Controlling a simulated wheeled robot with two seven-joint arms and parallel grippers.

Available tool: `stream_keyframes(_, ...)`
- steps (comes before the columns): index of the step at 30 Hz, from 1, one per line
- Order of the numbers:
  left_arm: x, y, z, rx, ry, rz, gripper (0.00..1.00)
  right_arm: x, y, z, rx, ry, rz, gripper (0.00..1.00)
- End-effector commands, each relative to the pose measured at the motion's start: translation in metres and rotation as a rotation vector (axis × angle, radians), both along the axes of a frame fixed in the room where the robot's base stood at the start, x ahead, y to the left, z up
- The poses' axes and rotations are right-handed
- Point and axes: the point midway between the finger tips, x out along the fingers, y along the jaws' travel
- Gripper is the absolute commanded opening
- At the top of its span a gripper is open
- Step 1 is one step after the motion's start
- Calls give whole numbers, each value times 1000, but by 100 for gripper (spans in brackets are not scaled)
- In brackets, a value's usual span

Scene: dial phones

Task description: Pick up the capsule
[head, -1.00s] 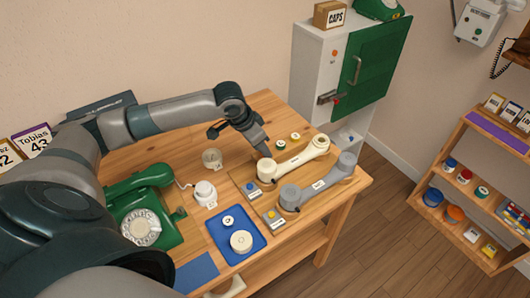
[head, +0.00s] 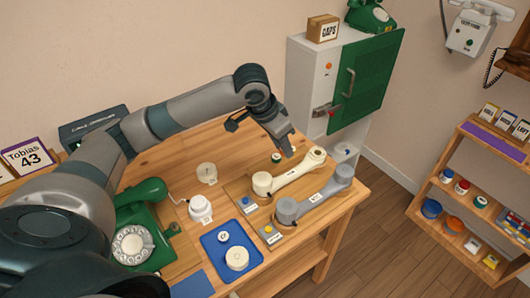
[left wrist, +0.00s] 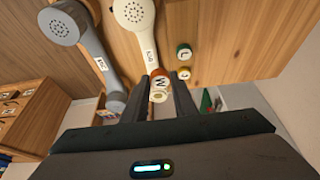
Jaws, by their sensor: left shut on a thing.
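In the left wrist view, a small round capsule (left wrist: 160,89) marked W, pale with an orange-brown edge, sits between the fingertips of my left gripper (left wrist: 160,92), which is shut on it. In the head view my left gripper (head: 290,153) hangs over the back of the table, just behind the cream handset (head: 290,172); the capsule cannot be made out there. My right gripper is not in view.
A grey handset (head: 315,196) lies beside the cream one. A green dial phone (head: 140,235), a white cranked pot (head: 200,208) and a blue tray (head: 217,253) with white round parts are to the left. A cabinet (head: 310,85) stands behind; shelves (head: 462,185) are at right.

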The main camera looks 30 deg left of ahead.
Motion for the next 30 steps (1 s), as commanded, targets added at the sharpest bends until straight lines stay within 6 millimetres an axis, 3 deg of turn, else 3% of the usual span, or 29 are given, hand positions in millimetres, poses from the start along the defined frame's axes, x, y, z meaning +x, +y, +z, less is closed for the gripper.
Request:
stream_keyframes(3,7,-20,12,-2,-4,-2,7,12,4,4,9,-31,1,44)
stream_keyframes(9,13,-38,24,-1,-2,0,7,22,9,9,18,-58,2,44)
stream_keyframes(30,14,-43,27,0,0,-1,7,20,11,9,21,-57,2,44)
